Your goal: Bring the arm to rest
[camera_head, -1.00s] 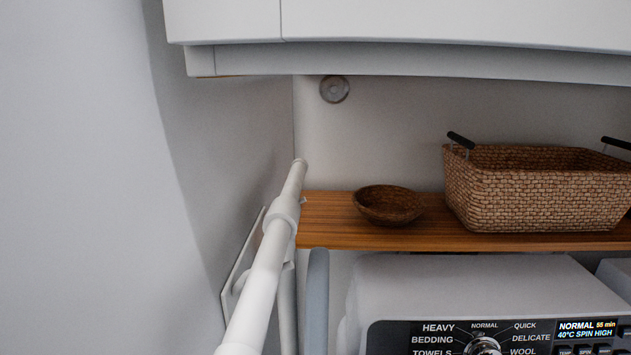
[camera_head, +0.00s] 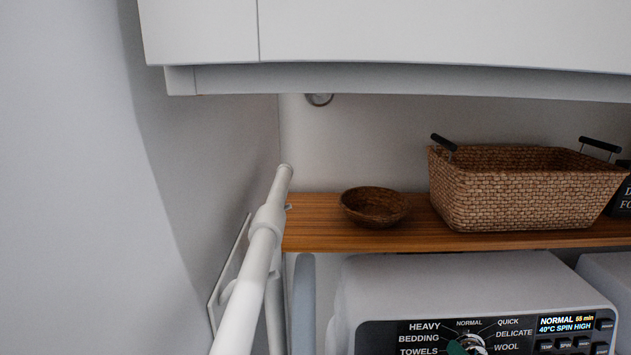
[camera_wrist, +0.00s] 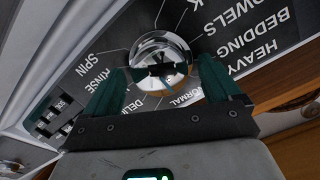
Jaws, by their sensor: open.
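My gripper (camera_wrist: 162,68) is open, with its two teal fingers on either side of the silver dial knob (camera_wrist: 160,48) in the wrist view. No clear contact with the knob can be made out. In the head view, a teal fingertip (camera_head: 456,347) shows at the bottom edge, in front of the knob (camera_head: 471,341). The rest of my arm is below the head view.
The washer's control panel (camera_head: 500,335) is close to my gripper. Above it, a wooden shelf (camera_head: 330,237) holds a brown bowl (camera_head: 374,206) and a wicker basket (camera_head: 500,195). A white cabinet (camera_head: 420,30) hangs above. A white pole (camera_head: 245,285) stands at left.

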